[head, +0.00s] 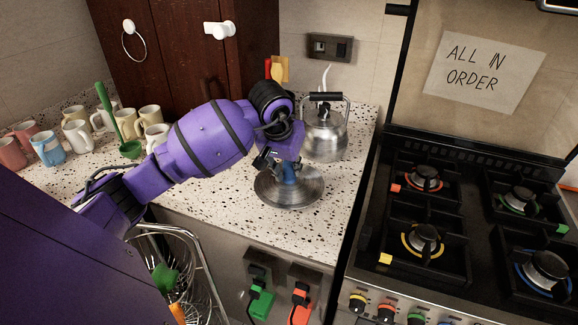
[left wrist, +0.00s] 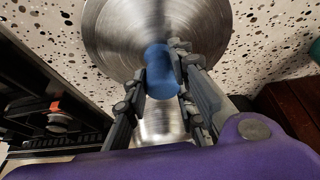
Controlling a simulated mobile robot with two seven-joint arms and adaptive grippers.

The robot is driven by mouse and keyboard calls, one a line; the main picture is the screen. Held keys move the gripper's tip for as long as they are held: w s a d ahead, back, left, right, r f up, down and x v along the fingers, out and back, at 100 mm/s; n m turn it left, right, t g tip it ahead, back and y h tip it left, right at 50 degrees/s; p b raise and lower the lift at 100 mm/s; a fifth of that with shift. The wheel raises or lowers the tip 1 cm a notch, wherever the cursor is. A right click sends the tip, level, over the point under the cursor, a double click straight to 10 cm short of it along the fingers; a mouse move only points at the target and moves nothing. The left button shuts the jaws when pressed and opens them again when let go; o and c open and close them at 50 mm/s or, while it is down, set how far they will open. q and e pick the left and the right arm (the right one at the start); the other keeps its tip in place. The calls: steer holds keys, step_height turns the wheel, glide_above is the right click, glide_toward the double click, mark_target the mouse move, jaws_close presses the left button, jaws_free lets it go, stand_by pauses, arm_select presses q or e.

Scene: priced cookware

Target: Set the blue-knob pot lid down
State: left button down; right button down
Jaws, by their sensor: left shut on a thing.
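The pot lid (head: 290,190) is a round steel disc at the front of the speckled counter, left of the stove. Its blue knob (left wrist: 160,70) shows in the left wrist view between my fingers. My left gripper (head: 285,170) comes down from above and is shut on the knob; it also shows in the left wrist view (left wrist: 163,78). The lid lies about level, at or just above the counter; I cannot tell whether it touches. My right gripper is not in view.
A steel kettle (head: 325,130) stands just behind the lid. Several mugs (head: 78,135) and a green ladle (head: 129,148) are on the left. The stove (head: 450,215) is on the right. The counter's front edge is close to the lid. Some bare counter (head: 215,190) lies left of it.

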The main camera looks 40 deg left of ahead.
arm_select(q)
steer(key=shift+f, duration=0.25)
steer(key=c, duration=1.5)
jaws_free()
steer(key=shift+o, duration=0.2)
steer(key=shift+r, duration=0.1)
steer(key=v, duration=1.2)
steer(key=shift+r, duration=0.15)
